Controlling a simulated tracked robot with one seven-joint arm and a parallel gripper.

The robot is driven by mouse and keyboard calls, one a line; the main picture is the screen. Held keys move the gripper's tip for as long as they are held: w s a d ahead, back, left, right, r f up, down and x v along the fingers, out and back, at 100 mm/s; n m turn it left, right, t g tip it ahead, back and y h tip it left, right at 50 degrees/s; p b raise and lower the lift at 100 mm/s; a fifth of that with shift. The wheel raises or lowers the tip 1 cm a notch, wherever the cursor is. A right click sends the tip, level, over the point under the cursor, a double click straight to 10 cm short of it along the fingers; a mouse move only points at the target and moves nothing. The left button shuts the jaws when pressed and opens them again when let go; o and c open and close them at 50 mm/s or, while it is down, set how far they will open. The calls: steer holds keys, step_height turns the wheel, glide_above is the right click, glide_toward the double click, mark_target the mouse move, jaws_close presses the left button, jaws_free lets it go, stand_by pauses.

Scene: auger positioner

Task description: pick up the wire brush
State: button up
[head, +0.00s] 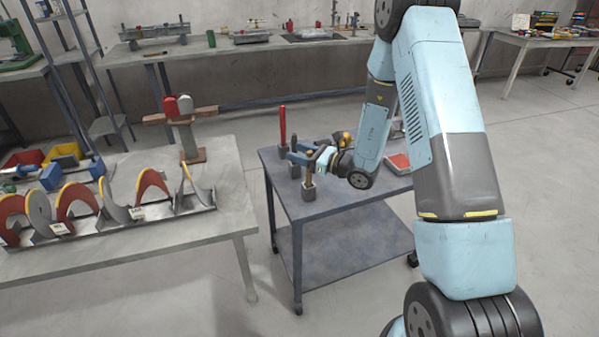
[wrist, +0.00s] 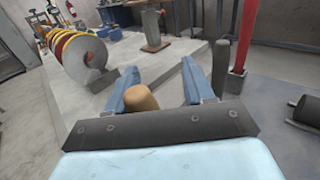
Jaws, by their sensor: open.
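A tan wooden handle, which looks like the wire brush (head: 308,180), stands upright in a small grey block at the near left corner of the cart. In the wrist view its rounded tan top (wrist: 140,97) shows between the blue fingers, closer to the left one. My gripper (head: 308,158) is open and reaches over the cart from the right, its fingers either side of the handle's upper part. I cannot tell whether a finger touches it. The brush's lower end is hidden in the block.
The cart (head: 345,197) also holds a red-handled tool (head: 283,125) in a block, a dark post close to my right finger in the wrist view (wrist: 222,65), a yellow-black tool (head: 341,138) and a red-topped box (head: 398,163). The auger (head: 100,205) lies on the left table.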

jaws_close()
stand_by(0.5)
steer(key=shift+r, duration=0.1)
